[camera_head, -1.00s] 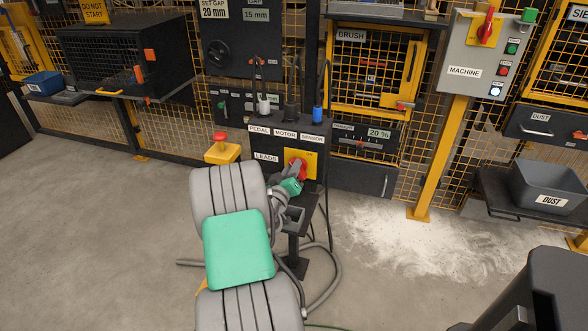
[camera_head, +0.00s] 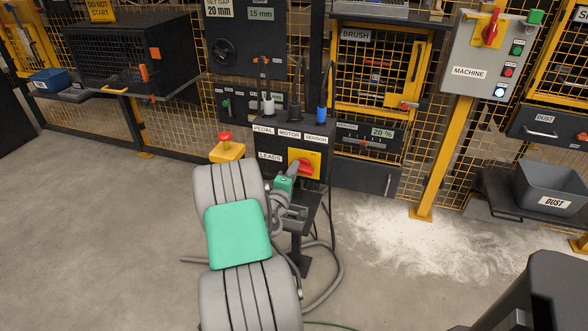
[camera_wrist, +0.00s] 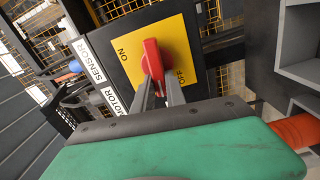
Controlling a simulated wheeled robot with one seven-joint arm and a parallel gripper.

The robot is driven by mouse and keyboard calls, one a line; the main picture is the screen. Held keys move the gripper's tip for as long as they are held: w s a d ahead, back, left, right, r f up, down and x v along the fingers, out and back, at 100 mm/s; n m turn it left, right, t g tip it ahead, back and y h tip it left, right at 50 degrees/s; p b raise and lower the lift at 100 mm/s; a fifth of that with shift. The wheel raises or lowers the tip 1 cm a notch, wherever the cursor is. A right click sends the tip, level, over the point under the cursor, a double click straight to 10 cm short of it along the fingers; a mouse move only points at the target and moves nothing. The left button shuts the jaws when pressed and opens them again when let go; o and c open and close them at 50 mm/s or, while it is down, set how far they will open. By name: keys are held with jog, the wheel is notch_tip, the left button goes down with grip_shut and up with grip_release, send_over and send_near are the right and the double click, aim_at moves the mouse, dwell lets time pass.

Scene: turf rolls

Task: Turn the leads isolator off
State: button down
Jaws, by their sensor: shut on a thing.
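The leads isolator is a red rotary handle (camera_head: 306,167) on a yellow plate (camera_head: 317,157), on the dark box beside the LEADS label (camera_head: 269,156). My gripper (camera_head: 296,173) reaches it from the front left. In the wrist view my gripper's two fingers (camera_wrist: 160,90) are shut on the red handle (camera_wrist: 152,60), one on each side of its grip. There the yellow plate (camera_wrist: 187,32) shows ON to the left of the handle and OFF to its right, with the handle between the two words. The fingers hide part of the handle in the head view.
PEDAL, MOTOR and SENSOR plugs stand on top of the box, the SENSOR one blue (camera_head: 322,114). A red button on a yellow box (camera_head: 226,149) is close left. Grey cables loop below. Pale dust (camera_head: 400,240) lies on the floor to the right.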

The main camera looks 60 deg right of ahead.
jog(key=shift+f+n, duration=0.1)
jog(key=shift+n, duration=0.5)
jog(key=c, duration=1.4)
grip_release()
jog(key=shift+o, duration=0.2)
jog(key=s+a, duration=0.1)
jog(key=a, duration=0.6)
jog(key=shift+s+a, duration=0.15)
jog(key=shift+a, duration=0.2)
